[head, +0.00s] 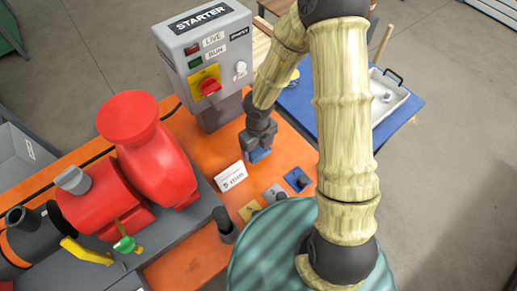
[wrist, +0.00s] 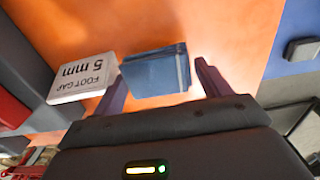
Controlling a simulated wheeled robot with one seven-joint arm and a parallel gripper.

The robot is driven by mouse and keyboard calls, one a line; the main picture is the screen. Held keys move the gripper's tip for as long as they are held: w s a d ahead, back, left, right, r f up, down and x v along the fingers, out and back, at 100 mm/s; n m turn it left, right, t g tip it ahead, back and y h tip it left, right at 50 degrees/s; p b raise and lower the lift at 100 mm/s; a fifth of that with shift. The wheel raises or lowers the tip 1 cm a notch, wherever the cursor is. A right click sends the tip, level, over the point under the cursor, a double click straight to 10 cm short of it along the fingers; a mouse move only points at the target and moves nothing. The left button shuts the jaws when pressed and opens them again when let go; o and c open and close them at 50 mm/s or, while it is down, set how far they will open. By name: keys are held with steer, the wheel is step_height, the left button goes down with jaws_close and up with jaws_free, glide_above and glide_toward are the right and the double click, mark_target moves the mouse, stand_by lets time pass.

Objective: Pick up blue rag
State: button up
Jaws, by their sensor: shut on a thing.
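The blue rag (head: 259,156) is a small folded block at the tip of my gripper (head: 260,147), over the orange skid plate (head: 190,245). In the wrist view the rag (wrist: 155,72) sits between the two dark fingers of my gripper (wrist: 160,78), with a lighter stripe near its right end. My gripper is shut on the rag. Whether the rag touches the plate or hangs just above it, I cannot tell. The rag's near side is partly hidden by the gripper body.
A white "FOOT GAP 5 mm" block (wrist: 83,78) lies close left of the rag. The grey starter box (head: 208,60) stands behind, and the red pump (head: 150,150) is to the left. A blue pad with a dark knob (head: 298,180) lies to the right. A white tray (head: 388,100) sits on a blue surface.

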mark_target(259, 148)
step_height(259, 148, up, 7)
steer(key=shift+f+p, duration=0.1)
steer(key=shift+p, duration=0.85)
steer(key=shift+o, duration=1.4)
steer(key=shift+c, duration=0.5)
steer(key=shift+d, duration=0.1)
